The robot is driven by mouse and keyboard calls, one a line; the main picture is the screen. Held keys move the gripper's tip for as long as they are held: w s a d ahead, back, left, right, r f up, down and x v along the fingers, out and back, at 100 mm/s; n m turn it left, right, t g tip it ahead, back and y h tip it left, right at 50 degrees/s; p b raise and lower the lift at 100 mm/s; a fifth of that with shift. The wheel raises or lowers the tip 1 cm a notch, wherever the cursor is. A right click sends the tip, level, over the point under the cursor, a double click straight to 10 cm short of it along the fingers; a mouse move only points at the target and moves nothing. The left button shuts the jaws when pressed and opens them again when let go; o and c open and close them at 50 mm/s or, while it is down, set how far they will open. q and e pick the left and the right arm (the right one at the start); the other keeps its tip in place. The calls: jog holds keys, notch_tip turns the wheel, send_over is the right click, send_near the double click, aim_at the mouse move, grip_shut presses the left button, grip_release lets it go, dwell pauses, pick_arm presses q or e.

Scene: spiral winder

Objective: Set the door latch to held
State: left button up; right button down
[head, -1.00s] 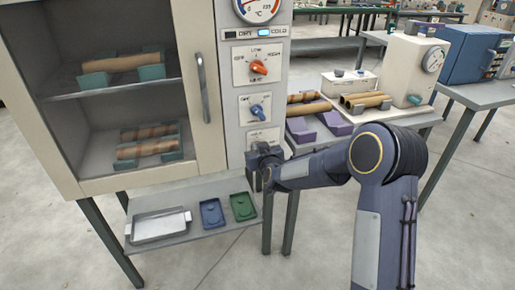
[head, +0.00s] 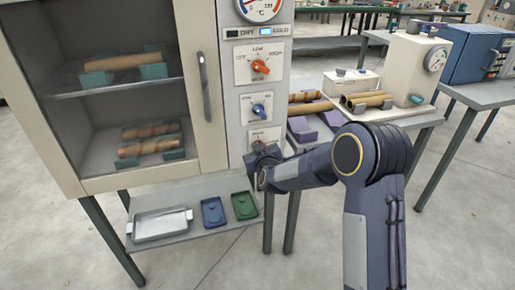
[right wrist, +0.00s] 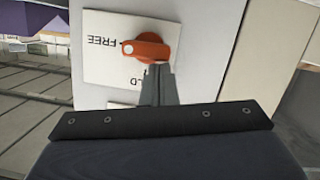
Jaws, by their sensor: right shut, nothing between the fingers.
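The door latch is an orange-red knob (right wrist: 150,49) on a white plate (right wrist: 103,65) in the right wrist view. Its white-dotted end points left, beside the word FREE; the plate appears upside down there. Another label, partly hidden, ends in "LD". My right gripper (right wrist: 158,70) is shut and empty, its fingertips at the knob's near edge; whether they touch cannot be told. In the head view my right gripper (head: 259,154) is in front of the lowest plate of the control panel (head: 232,135) and covers most of it. My left gripper is out of view.
The cabinet door with its upright handle (head: 204,86) is left of the panel. An orange knob (head: 261,66) and a blue knob (head: 258,109) sit above my right gripper. A shelf below holds a metal tray (head: 160,225), a blue tray (head: 213,212) and a green tray (head: 244,206).

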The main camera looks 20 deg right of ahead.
jog(key=shift+a+f+n+h, duration=0.2)
jog(key=shift+n+h, duration=0.05)
jog(key=shift+n, duration=0.5)
jog(key=shift+a+f+n+h, duration=0.2)
jog(key=shift+n+h, duration=0.05)
jog(key=shift+n, duration=0.5)
jog(key=shift+a+f+n+t+h, duration=0.1)
jog(key=shift+f+n+t+h, duration=0.15)
jog(key=shift+n, duration=0.55)
jog(key=shift+a+f+n+t+h, duration=0.1)
jog(key=shift+f+n+t+h, duration=0.15)
jog(key=shift+n, duration=0.55)
jog(key=shift+f+n+h+b, duration=0.2)
jog(key=shift+n+b, duration=0.15)
jog(key=shift+n, duration=0.35)
jog(key=shift+f+n+h+b, duration=0.1)
jog(key=shift+f+n+b, duration=0.2)
jog(key=shift+n, duration=0.4)
jog(key=shift+f+n+t+h+b, duration=0.25)
jog(key=shift+n+b, duration=0.2)
jog(key=shift+n, duration=0.35)
jog(key=shift+f+n+t+h+b, duration=0.15)
jog(key=shift+n+t+b, duration=0.25)
jog(key=shift+n, duration=0.4)
